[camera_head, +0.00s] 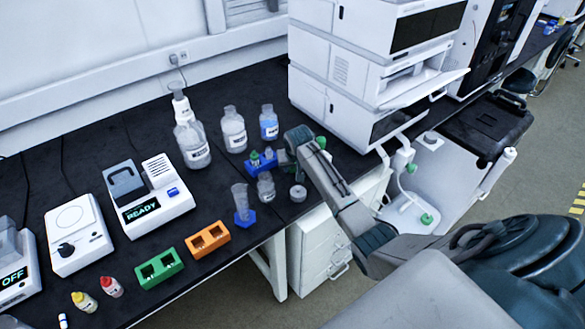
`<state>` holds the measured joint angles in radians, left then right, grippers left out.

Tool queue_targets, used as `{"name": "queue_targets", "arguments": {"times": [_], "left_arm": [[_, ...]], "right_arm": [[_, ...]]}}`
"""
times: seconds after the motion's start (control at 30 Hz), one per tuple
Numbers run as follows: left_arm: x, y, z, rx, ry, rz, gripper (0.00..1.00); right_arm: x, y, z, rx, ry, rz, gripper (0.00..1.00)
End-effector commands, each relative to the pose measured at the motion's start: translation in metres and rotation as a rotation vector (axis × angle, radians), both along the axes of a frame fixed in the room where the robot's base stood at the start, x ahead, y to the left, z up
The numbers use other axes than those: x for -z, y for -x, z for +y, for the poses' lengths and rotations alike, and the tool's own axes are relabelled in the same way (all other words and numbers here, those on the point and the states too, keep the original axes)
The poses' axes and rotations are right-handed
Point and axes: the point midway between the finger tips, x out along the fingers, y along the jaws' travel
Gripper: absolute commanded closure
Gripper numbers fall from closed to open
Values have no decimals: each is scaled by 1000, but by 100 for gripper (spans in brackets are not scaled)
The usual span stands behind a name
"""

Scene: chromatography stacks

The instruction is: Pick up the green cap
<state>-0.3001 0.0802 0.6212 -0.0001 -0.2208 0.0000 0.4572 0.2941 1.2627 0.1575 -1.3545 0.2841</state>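A small blue rack (262,165) stands on the black bench below the instrument stack. Small green-topped pieces, one a green cap (254,156), show at the rack. My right arm reaches in from the right, and its gripper (281,159) is at the right side of the rack, close to the green tops. The fingers are small and dark here, so I cannot tell whether they are open or shut, or whether they touch anything. My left gripper is not in view.
Reagent bottles (233,130) stand behind the rack. A clear jar (266,187), a grey round piece (298,193) and a cylinder with a blue base (244,217) stand in front. The white instrument stack (345,75) rises behind my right arm.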

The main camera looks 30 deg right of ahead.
Motion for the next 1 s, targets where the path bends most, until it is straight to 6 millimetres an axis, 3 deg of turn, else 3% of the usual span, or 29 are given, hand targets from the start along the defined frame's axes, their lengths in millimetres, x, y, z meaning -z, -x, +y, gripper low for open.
{"name": "queue_targets", "arguments": {"times": [0.03, 0.13, 0.5, 0.77, 1.0], "left_arm": [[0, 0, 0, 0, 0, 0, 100], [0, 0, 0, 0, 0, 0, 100], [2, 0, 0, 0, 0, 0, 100], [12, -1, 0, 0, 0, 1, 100], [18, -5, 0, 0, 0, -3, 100]], "right_arm": [[0, 0, 0, 0, 0, 0, 77], [0, 0, 0, 0, 0, 0, 97], [-3, 0, 0, 0, 1, -2, 97], [-33, -2, -1, 0, 1, -6, 97], [-37, 42, 27, -4, 0, -2, 97]]}}
